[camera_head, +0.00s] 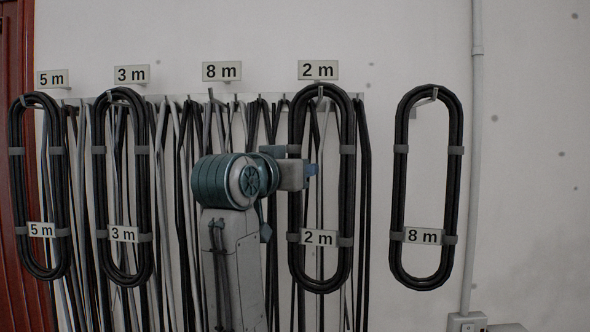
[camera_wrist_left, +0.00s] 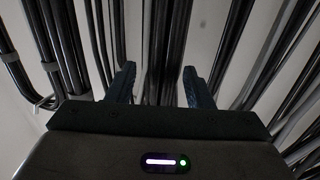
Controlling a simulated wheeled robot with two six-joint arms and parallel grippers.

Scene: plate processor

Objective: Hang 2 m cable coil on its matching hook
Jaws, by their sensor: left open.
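The black 2 m coil (camera_head: 348,200) hangs upright on a hook under the 2 m sign (camera_head: 318,70), with its 2 m tag (camera_head: 319,237) at its lower part. My left gripper (camera_head: 312,170) is in front of the coil's left strand and opening in the head view. In the left wrist view the gripper (camera_wrist_left: 157,88) is open, with nothing between its fingers and dark cables beyond. A cable bundle with grey clips (camera_wrist_left: 50,66) shows at the left there; I cannot tell which coil it is. My right gripper is not in view.
Coils tagged 5 m (camera_head: 62,180) and 3 m (camera_head: 147,180) hang under matching signs. An 8 m coil (camera_head: 455,190) hangs on a separate hook at right. The hook under the 8 m sign (camera_head: 222,71) holds no coil. Loose cables hang along the wall; a conduit (camera_head: 473,180) runs down it.

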